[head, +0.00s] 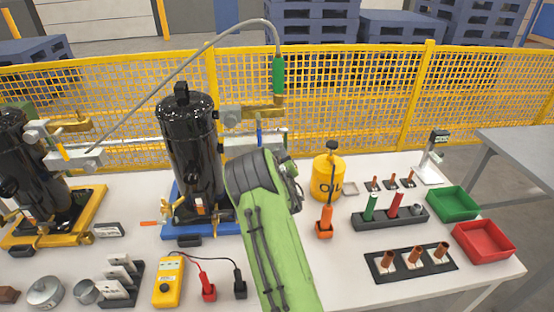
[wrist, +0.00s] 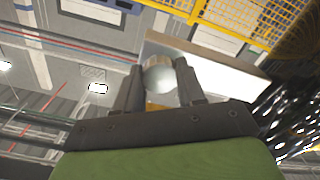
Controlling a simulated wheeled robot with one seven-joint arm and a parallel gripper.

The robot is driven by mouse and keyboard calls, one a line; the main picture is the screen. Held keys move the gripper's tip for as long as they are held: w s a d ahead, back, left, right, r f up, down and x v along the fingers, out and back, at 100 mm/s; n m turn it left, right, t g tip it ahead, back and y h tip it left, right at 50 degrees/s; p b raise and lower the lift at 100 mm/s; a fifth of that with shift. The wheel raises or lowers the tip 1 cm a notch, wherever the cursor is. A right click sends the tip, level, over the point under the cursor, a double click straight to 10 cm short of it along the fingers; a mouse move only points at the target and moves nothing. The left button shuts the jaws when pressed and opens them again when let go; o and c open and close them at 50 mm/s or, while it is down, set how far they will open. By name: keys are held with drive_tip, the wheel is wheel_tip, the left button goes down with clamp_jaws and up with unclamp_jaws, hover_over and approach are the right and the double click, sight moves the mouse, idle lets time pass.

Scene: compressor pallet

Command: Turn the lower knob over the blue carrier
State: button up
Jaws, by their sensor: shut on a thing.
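The blue carrier (head: 190,238) stands on the table in the head view and bears a tall black compressor (head: 190,135). Beside the compressor are an upper valve fitting with a brass part (head: 262,111) and a lower pale bar (head: 232,141). My green arm covers the area in front of the lower fitting, and my gripper is hidden there in the head view. In the wrist view my gripper (wrist: 160,82) is shut on a round, pale metallic knob (wrist: 160,76), which sits between both fingers. The head view does not show which knob this is.
A yellow carrier (head: 25,240) with a second black compressor stands at the left. A grey hose with a green grip (head: 279,75) hangs above the lower fitting. An orange-handled tool (head: 325,220) and a yellow oil can (head: 328,178) stand right of my arm.

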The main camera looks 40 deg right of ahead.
drive_tip(key=shift+f+m, duration=0.1)
drive_tip(key=shift+m, duration=0.3)
drive_tip(key=o, duration=1)
drive_tip(key=shift+o, duration=0.2)
drive_tip(key=shift+s, duration=0.1)
drive_tip(key=v, duration=1.5)
drive_tip(key=shift+s+a+p, duration=0.2)
drive_tip(key=shift+a+p, duration=0.1)
drive_tip(key=shift+p, duration=0.1)
